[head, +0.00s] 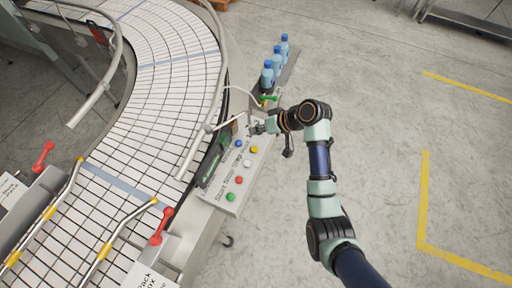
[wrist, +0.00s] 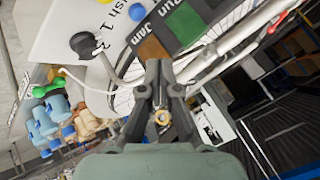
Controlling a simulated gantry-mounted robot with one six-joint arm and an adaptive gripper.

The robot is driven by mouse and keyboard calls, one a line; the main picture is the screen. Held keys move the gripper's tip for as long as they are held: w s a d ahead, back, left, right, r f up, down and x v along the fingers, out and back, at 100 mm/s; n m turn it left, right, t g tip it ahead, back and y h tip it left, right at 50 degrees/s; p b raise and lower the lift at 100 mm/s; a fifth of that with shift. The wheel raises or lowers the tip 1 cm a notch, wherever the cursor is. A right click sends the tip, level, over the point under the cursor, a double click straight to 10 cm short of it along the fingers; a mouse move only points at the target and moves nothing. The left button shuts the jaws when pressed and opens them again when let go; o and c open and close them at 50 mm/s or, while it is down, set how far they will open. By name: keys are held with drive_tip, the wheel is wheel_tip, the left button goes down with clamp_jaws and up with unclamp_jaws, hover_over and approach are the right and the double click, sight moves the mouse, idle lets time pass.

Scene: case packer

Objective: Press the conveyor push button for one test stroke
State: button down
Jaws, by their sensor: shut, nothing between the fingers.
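The control panel (head: 222,196) stands beside the curved conveyor in the head view, with green, red, white, yellow and blue buttons. My gripper (head: 254,129) is over the panel's far end, its fingers shut and empty. In the wrist view the shut fingertips (wrist: 163,66) point toward the panel (wrist: 75,20), where part of a label reading "ush 1" shows. A black knob (wrist: 82,43) and a blue button (wrist: 137,12) are near that label. I cannot tell which control is the push button, nor whether the fingertips touch anything.
The white-slatted conveyor (head: 165,75) curves along the panel's left side, with metal guide rails. Several blue-capped bottles (head: 277,66) stand in a row beyond the panel. A green lever (head: 269,98) is close to my gripper. The concrete floor to the right is open.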

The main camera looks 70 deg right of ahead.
drive_tip(key=b, duration=0.7)
hover_over(256, 149)
wheel_tip(256, 149, down, 8)
drive_tip(key=shift+d+r, duration=0.1)
drive_tip(key=shift+r, duration=0.05)
drive_tip(key=shift+f+b, duration=0.3)
drive_tip(key=shift+f, duration=0.25)
idle(0.5)
drive_tip(key=shift+f, duration=0.45)
